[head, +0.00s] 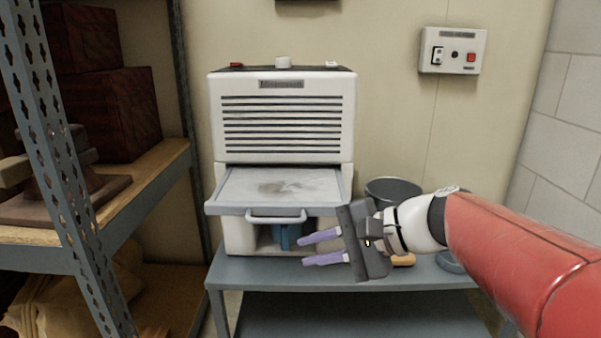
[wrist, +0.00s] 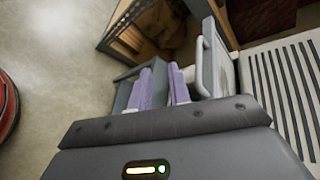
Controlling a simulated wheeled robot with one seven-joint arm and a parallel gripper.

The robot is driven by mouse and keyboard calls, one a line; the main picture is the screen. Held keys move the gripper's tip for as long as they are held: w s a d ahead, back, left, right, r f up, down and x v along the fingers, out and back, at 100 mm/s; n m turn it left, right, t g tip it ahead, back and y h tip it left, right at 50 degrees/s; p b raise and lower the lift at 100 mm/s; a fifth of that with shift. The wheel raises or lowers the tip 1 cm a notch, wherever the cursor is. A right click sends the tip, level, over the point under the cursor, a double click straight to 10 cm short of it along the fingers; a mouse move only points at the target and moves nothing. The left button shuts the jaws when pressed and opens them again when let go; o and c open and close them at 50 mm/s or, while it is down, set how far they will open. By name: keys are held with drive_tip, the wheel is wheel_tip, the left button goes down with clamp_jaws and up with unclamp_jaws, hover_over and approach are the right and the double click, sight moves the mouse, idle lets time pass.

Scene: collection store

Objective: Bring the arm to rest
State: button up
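My gripper (head: 322,248) is in front of the lower part of a white machine (head: 288,113), above the front of a grey-blue table (head: 400,277). Its two purple fingers point left and stand a little apart, with nothing between them. In the wrist view the fingers (wrist: 162,88) show a gap, with the machine's handle close by on the right. My red and white arm comes in from the right. The machine's tray (head: 240,190) sticks out at the front, with a dark smudge on its pale surface and a grey handle (head: 276,217) below.
A blue container (head: 286,236) sits in the opening under the tray. A dark grey bucket (head: 393,190) stands behind my gripper. A metal shelf (head: 150,165) with dark red boxes is on the left. A switch box (head: 452,51) is on the wall. Open floor shows in the wrist view (wrist: 60,60).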

drive_tip(key=s+d+f+n+t+h+p, duration=0.1)
drive_tip(key=s+d+f+n+h+p, duration=0.2)
drive_tip(key=s+d+n+h+p, duration=0.4)
drive_tip(key=s+d+n+h, duration=0.1)
drive_tip(key=s+d+h, duration=0.3)
drive_tip(key=s+h, duration=0.1)
drive_tip(key=shift+s+d+f+n, duration=0.3)
drive_tip(key=shift+s+d+n, duration=0.1)
drive_tip(key=shift+s, duration=0.15)
